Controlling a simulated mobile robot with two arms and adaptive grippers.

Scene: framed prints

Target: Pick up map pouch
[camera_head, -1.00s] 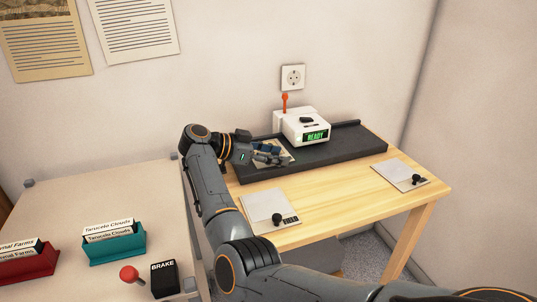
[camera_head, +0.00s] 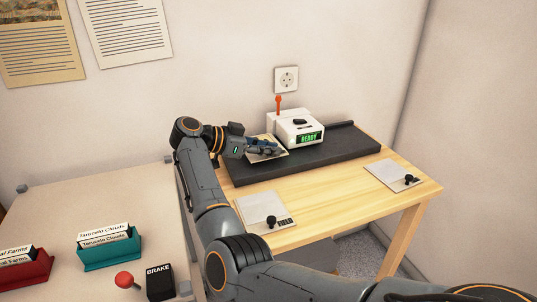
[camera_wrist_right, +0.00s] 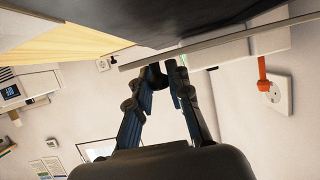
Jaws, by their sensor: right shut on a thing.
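The map pouch (camera_head: 258,157) is a flat beige piece at the left end of the dark tray, beside the white device, in the head view. My right gripper (camera_head: 268,148) is shut on it, its fingers covering part of its top. In the right wrist view the pouch (camera_wrist_right: 230,37) shows edge-on as a thin grey strip. The right fingertips (camera_wrist_right: 165,66) meet at this strip. The pouch looks held slightly above the tray; the exact gap is hard to tell. My left gripper is not in view.
The dark tray (camera_head: 330,156) lies on a wooden table (camera_head: 335,205). The white device (camera_head: 292,122) reads READY and has a red lever (camera_head: 279,104). Two pale plates with black knobs lie in front. A side table (camera_head: 100,205) holds card boxes and a BRAKE control (camera_head: 160,282).

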